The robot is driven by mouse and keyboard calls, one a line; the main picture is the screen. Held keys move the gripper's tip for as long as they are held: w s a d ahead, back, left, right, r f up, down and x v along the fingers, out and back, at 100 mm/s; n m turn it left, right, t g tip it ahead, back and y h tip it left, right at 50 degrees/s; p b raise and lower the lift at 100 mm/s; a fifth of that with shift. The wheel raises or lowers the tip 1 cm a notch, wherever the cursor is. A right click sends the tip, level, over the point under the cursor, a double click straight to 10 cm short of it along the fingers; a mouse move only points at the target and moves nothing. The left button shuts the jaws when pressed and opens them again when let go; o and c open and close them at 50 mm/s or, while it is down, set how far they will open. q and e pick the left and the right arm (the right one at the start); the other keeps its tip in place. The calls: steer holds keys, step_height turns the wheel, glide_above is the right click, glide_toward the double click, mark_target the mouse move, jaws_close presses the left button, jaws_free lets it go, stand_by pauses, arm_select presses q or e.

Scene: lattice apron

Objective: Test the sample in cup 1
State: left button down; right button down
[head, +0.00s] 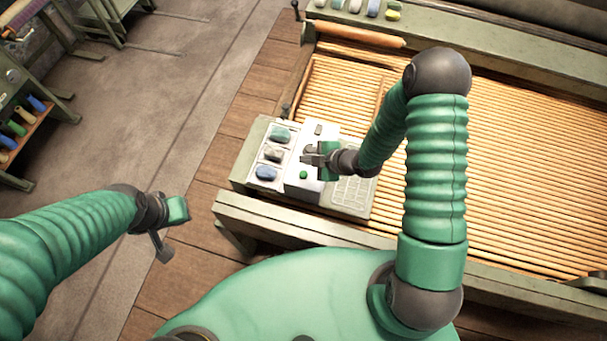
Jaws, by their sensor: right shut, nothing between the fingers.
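A pale green testing unit (248,165) sits at the left end of the slatted bed. Three sample cups stand in a column on its left side: a green sample (280,135) at the back, a greyish-white one (273,154) in the middle, and a blue one (266,173) in front. I cannot read any cup numbers. My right gripper (309,153) is shut and empty over this panel, right of the cups. My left gripper (172,232) is open and empty, off to the left.
A keypad-like grid (353,190) lies right of the panel. The slatted bed (520,170) fills the right, with an orange roller (360,34) and several colored samples (373,8) at the back. A rack of colored rolls (22,125) stands left. The grey floor (160,100) is clear.

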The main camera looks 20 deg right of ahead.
steer(key=b, duration=0.4)
glide_above(306, 176)
steer(key=f, duration=0.6)
steer(key=shift+w+d, duration=0.15)
steer(key=shift+w, duration=0.05)
steer(key=shift+a+f+b, duration=0.2)
steer(key=shift+f+b, duration=0.25)
steer(key=shift+f, duration=0.1)
steer(key=shift+d, duration=0.15)
stand_by(0.5)
steer(key=shift+s+f+b, duration=0.1)
steer(key=shift+f+b, duration=0.2)
